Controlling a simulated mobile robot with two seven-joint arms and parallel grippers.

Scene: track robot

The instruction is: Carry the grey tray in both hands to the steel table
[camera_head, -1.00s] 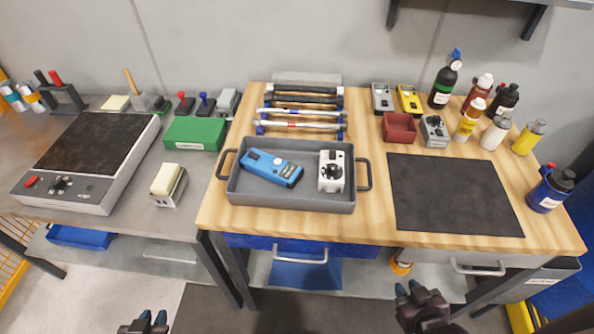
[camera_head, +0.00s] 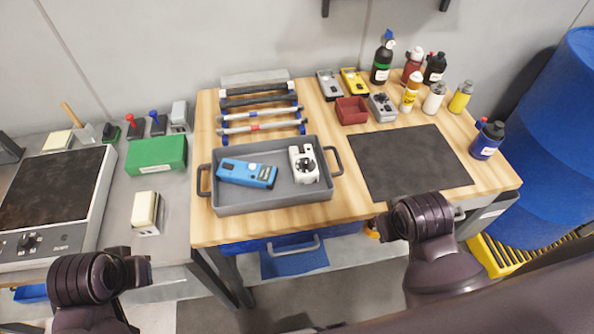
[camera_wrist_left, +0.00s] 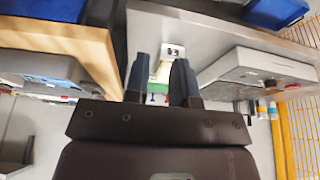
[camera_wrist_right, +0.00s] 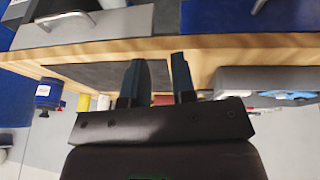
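The grey tray (camera_head: 275,200) sits on the wooden bench top. It has a dark handle at each end and holds a blue meter (camera_head: 246,173) and a white device with a dial (camera_head: 303,164). The steel table (camera_head: 120,215) is to the left of the bench. My left gripper (camera_wrist_left: 161,63) is open and empty, low in front of the steel table. My right gripper (camera_wrist_right: 158,62) is open and empty, near the bench's front edge, right of the tray. Its fingers are hard to see in the head view. Neither gripper touches the tray.
The steel table bears a hotplate (camera_head: 52,200), a green box (camera_head: 156,154) and a small white-topped device (camera_head: 146,210). Wrenches lie behind the tray. A black mat (camera_head: 408,163) and several bottles are to its right. A blue barrel (camera_head: 555,140) stands at far right.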

